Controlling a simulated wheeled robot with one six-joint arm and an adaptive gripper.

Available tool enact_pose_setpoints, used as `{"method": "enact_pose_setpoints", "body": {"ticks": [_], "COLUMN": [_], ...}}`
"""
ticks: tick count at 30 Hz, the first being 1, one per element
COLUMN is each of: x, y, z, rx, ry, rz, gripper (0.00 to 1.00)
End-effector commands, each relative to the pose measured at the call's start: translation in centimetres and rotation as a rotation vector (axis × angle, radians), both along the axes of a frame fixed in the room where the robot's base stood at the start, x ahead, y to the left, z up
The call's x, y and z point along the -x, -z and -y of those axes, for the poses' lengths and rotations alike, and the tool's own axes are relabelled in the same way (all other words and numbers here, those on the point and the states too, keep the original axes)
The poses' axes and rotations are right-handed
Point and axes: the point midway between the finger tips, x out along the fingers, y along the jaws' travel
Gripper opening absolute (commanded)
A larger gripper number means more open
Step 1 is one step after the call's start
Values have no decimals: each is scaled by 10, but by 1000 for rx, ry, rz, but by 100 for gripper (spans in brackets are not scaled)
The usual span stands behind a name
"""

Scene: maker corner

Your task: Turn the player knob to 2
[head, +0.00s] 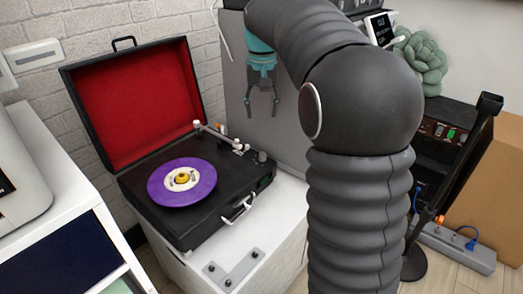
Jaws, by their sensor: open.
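The record player (150,212) is a black suitcase type with its red-lined lid (135,105) standing open. A purple record (205,186) lies on its platter. A small grey knob (262,156) stands at the right back corner of the deck, near the tonearm (218,136). Its markings are too small to read. My gripper (263,112) points down with its fingers apart and empty. In the picture it is above the player's right back corner, apart from the knob.
The player stands on a white cabinet (290,232) with a metal bracket plate (234,269) in front. A grey panel (240,100) stands behind my gripper. A white shelf unit (60,185) is at the left. A power strip (458,249) and cardboard box (500,190) are at the right.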

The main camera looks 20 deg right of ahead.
Motion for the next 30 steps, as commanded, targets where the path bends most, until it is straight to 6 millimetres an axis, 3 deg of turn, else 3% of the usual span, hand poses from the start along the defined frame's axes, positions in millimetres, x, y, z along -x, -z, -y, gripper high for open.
{"method": "enact_pose_setpoints", "body": {"ticks": [2,8,24,30], "x": [5,14,14,14], "y": [-9,1,94,120], "z": [-1,-1,-1,-1], "rx": [-2,-4,-4,-5], "ry": [10,25,24,23], "rz": [-20,-57,-56,-56], "gripper": [50,50,50,50]}}
